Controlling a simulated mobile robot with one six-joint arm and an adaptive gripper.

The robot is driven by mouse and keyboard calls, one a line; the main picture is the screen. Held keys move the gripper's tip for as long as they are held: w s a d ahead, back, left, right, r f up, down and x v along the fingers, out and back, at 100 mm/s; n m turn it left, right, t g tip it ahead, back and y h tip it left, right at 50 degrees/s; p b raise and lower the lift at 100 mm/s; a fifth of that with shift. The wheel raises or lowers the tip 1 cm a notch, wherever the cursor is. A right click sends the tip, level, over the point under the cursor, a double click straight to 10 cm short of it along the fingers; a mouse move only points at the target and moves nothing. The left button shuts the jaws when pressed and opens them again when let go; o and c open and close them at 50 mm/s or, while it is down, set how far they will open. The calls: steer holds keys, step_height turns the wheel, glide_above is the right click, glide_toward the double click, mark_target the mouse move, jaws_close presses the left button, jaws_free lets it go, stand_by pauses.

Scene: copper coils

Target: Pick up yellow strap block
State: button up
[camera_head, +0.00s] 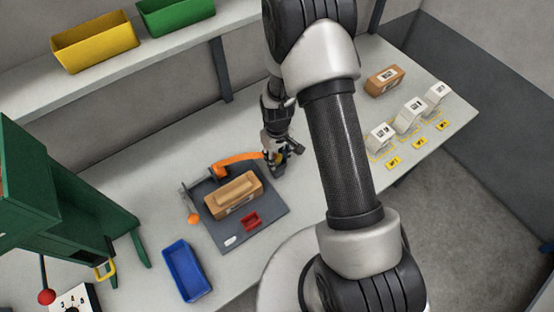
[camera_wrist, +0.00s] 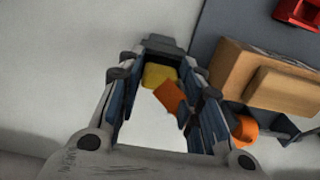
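The yellow strap block (camera_wrist: 158,75) shows in the wrist view between the two fingers of my gripper (camera_wrist: 163,78), with a piece of orange strap (camera_wrist: 171,97) beside it. The fingers stand apart on either side of the block, and I see no clear contact. In the head view my gripper (camera_head: 279,158) is low over the table at the far right corner of the dark grey mat, at the right end of the orange strap (camera_head: 238,159). The block is mostly hidden by the gripper there.
A blue bin (camera_head: 187,270) is front left, beside a green press (camera_head: 75,200). White boxes (camera_head: 411,114) and a brown box (camera_head: 384,81) stand at the right.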

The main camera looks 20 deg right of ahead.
steer(key=c, duration=0.6)
steer(key=shift+o, duration=0.2)
steer(key=shift+r, duration=0.15)
